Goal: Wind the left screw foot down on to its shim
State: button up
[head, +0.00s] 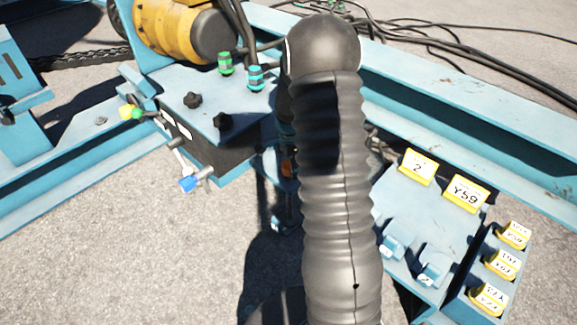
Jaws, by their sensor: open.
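I cannot make out my gripper in the head view; my black ribbed arm fills the middle of the picture. I cannot clearly pick out the left screw foot or its shim. A narrow blue upright part (276,222) shows just left of my arm, low in shadow by the frame. I cannot tell whether it is the foot, and its lower end is dark. The blue steel frame (460,100) runs behind my arm to the right.
A blue-topped box (205,93) with black knobs and a blue-tipped lever (187,183) stands left of my arm. A yellow drum-shaped unit (165,25) is behind it. A blue tray (405,205) with yellow tags (466,193) is at right. Cables lie at the back. Lower-left pavement is clear.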

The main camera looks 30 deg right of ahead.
aim_at(289, 164)
notch_tip(289, 164, up, 12)
jog(key=shift+f, duration=0.15)
dwell(0.7)
jog(key=s+a+r+n+t+p, duration=0.1)
jog(key=s+a+r+n+p, duration=0.1)
jog(key=s+a+r+n, duration=0.3)
jog(key=s+a+r+n+t+p, duration=0.2)
jog(key=s+a+r+n, duration=0.3)
jog(key=s+r, duration=0.5)
jog(key=s+a+r+n+t+p, duration=0.2)
jog(key=s+a+r+n, duration=0.4)
jog(key=s, duration=0.7)
jog(key=shift+r+n, duration=0.85)
jog(key=shift+n, duration=0.25)
jog(key=shift+a+r+t, duration=0.3)
jog(key=shift+c, duration=0.3)
